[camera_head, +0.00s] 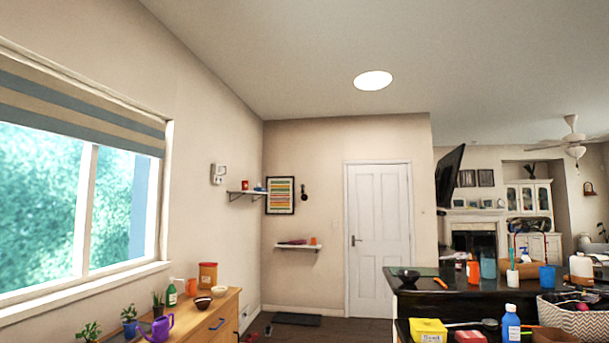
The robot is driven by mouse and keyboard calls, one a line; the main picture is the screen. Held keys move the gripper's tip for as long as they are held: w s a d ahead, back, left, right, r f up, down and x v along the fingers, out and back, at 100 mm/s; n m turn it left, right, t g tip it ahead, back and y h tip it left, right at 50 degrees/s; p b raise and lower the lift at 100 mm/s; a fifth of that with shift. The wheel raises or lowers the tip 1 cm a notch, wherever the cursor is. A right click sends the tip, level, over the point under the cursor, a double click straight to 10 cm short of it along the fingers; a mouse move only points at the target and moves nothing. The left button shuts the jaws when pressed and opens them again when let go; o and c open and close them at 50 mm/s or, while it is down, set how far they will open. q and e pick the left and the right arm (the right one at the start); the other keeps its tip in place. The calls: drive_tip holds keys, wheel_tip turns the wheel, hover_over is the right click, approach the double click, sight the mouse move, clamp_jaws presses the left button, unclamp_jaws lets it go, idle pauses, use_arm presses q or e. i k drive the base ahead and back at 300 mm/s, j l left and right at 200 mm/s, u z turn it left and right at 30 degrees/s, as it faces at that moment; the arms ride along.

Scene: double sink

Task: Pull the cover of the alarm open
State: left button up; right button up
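A small white box (218,174) with grey parts is mounted on the left wall, between the window and the corner. It looks like the alarm, but it is too small to tell whether its cover is open or shut. Neither of my grippers shows in the head view.
A wooden cabinet (222,316) with plants, a purple watering can (158,326), bottles and bowls stands along the left wall. Wall shelves (298,248) are near the corner. A dark counter (445,291) crowded with items is at right. Floor (335,328) shows between cabinet and counter.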

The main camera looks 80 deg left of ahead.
sight(219, 169)
drive_tip(key=u, duration=3.45)
drive_tip(key=i+l+z, duration=0.2)
drive_tip(key=i, duration=0.25)
drive_tip(key=i+z, duration=0.25)
drive_tip(key=i, duration=0.15)
drive_tip(key=i+z, duration=0.15)
drive_tip(key=i, duration=0.65)
